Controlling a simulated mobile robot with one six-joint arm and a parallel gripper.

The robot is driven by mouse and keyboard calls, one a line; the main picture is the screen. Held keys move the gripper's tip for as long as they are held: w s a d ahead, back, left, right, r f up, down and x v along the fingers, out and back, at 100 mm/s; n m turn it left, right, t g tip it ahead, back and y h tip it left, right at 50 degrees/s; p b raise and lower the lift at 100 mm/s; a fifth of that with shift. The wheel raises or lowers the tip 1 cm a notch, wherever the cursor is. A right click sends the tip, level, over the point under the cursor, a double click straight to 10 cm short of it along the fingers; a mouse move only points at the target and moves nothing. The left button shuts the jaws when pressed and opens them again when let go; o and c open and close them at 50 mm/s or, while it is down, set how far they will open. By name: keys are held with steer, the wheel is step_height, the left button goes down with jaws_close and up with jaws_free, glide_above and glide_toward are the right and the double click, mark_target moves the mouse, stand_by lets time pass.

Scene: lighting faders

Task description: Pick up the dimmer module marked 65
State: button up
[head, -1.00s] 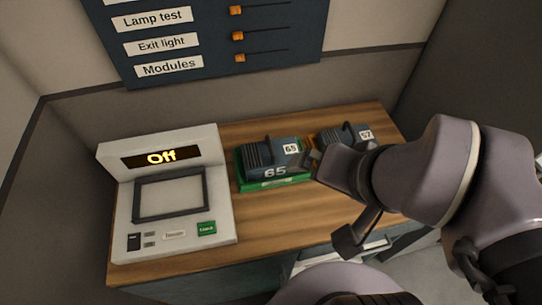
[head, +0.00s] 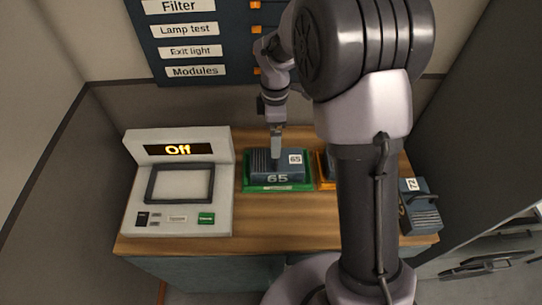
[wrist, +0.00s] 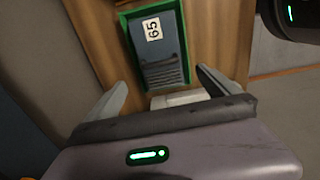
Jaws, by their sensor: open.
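The dimmer module marked 65 (head: 290,178) is a dark blue-grey block with white 65 labels. It sits in a green tray (head: 307,187) on the wooden counter. My gripper (head: 276,156) points down at the module's top, its fingers overlapping the module in the head view. In the wrist view my gripper (wrist: 161,80) is open, with its fingers spread to either side of the module (wrist: 160,48). Nothing is held. The module's handle is hidden behind my gripper in the head view, and whether the fingers touch it I cannot tell.
A white console (head: 180,215) reading "Off" stands left of the green tray. An orange tray (head: 325,172) with another module is mostly hidden behind my arm. A module marked 72 (head: 421,210) stands at the counter's right. The counter front (head: 265,238) is clear.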

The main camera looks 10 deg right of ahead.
mark_target(277, 160)
step_height(277, 160, down, 8)
steer(key=shift+r+b, duration=0.1)
steer(key=shift+b, duration=1.1)
steer(key=f+b, duration=0.1)
steer(key=f, duration=0.1)
steer(key=d+f+b, duration=0.1)
steer(key=f, duration=0.2)
steer(key=shift+s+f+b, duration=0.1)
steer(key=shift+f+b, duration=0.05)
steer(key=shift+b, duration=0.2)
steer(key=shift+c, duration=1.1)
steer(key=shift+r, duration=0.2)
steer(key=c, duration=1.6)
